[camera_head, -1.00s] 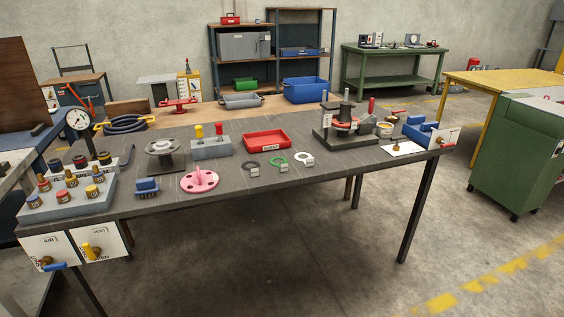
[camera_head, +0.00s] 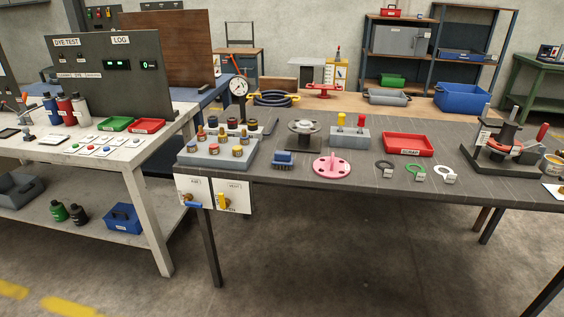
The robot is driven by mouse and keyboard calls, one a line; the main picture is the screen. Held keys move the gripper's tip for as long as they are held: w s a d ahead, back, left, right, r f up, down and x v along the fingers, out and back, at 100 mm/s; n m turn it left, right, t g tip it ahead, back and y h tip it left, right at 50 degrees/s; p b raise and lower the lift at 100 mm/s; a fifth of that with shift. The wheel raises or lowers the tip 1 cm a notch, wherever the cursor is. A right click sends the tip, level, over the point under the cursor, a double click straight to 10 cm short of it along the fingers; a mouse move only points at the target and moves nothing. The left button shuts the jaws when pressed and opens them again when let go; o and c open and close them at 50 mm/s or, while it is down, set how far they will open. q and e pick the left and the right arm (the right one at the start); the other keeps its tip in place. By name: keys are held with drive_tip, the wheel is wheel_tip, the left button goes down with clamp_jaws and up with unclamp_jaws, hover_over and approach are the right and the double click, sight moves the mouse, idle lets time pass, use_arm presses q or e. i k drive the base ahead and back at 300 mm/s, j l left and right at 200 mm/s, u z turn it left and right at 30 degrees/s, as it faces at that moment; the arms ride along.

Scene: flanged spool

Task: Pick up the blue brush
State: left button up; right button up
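The blue brush (camera_head: 283,159) lies near the front edge of the dark workbench (camera_head: 300,181), bristles toward the front. It sits between the grey block with several knobs (camera_head: 216,162) on its left and the pink flanged disc (camera_head: 333,166) on its right. A grey flanged spool on a stand (camera_head: 303,131) is just behind it. Neither of my grippers shows in the head view.
A white table (camera_head: 151,167) with bottles and small trays stands at the left. Valve panels (camera_head: 231,198) hang below the bench's front left corner. Bare floor lies in front.

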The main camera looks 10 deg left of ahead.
sight(281, 159)
drive_tip(key=z, duration=0.7)
drive_tip(key=j+z, duration=0.75)
drive_tip(key=j, duration=0.15)
drive_tip(key=k+j+z, duration=0.15)
drive_tip(key=j+z, duration=0.2)
drive_tip(key=k+j+z, duration=0.15)
drive_tip(key=j+z, duration=0.25)
drive_tip(key=k+j+z, duration=0.2)
drive_tip(key=j+z, duration=0.15)
drive_tip(key=j, duration=0.1)
